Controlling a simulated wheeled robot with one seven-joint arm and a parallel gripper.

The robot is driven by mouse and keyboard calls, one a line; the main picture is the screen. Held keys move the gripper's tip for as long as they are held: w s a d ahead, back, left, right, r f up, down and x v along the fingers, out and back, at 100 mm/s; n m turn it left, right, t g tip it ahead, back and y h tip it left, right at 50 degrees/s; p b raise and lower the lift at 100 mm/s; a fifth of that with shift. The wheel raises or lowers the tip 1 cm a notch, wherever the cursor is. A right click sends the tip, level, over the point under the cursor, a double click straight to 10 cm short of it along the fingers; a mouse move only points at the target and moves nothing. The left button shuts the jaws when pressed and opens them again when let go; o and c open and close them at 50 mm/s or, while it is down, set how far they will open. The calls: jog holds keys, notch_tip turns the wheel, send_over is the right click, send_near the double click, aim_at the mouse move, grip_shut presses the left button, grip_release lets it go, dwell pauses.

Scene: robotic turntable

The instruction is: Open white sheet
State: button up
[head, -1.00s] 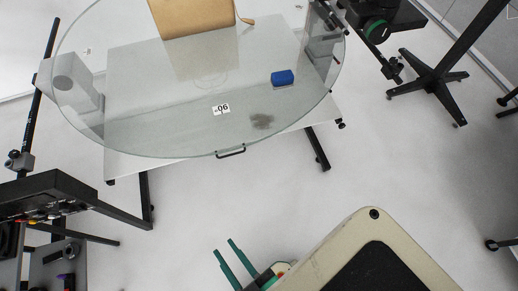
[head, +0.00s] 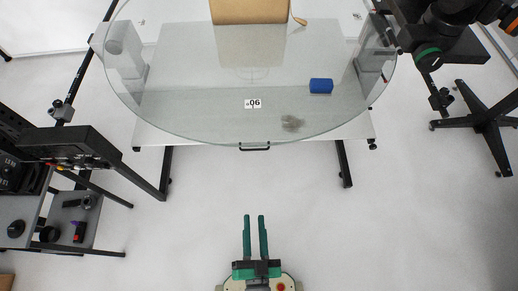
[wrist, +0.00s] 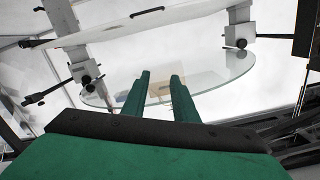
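The white sheet (head: 350,128) is a flat panel under the round glass turntable top (head: 190,118). A black bar handle (head: 254,147) sits at the middle of its near edge. In the wrist view the white sheet (wrist: 115,28) crosses the top, with the handle (wrist: 147,12) on it. My gripper (head: 254,216) has two green fingers, parallel and apart, with nothing between them. It is below the handle in the head view, with a clear gap. The fingers also show in the wrist view (wrist: 160,78), pointing toward the glass.
A blue block (head: 321,86) and a tan box (head: 250,10) are on the glass. A black equipment frame (head: 70,145) stands at left. A black stand with splayed feet (head: 485,118) is at right. The floor (head: 230,190) between my gripper and the table is clear.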

jog(key=w+a+f+m+t+h, duration=0.1)
jog(key=w+f+m+h, duration=0.3)
jog(key=w+f+m, duration=0.7)
jog(key=w+a+f+m+h, duration=0.2)
jog(key=w+f+m+h, duration=0.35)
jog(key=w, duration=0.75)
jog(key=w+d+m, duration=0.1)
jog(key=w, duration=0.2)
jog(key=w+d+m, duration=0.1)
jog(key=w, duration=0.2)
jog(key=w+d+r+m+y, duration=0.1)
jog(key=w+d, duration=0.1)
jog(key=w, duration=0.1)
jog(key=shift+w+d, duration=0.1)
jog(key=shift+r, duration=0.1)
grip_shut()
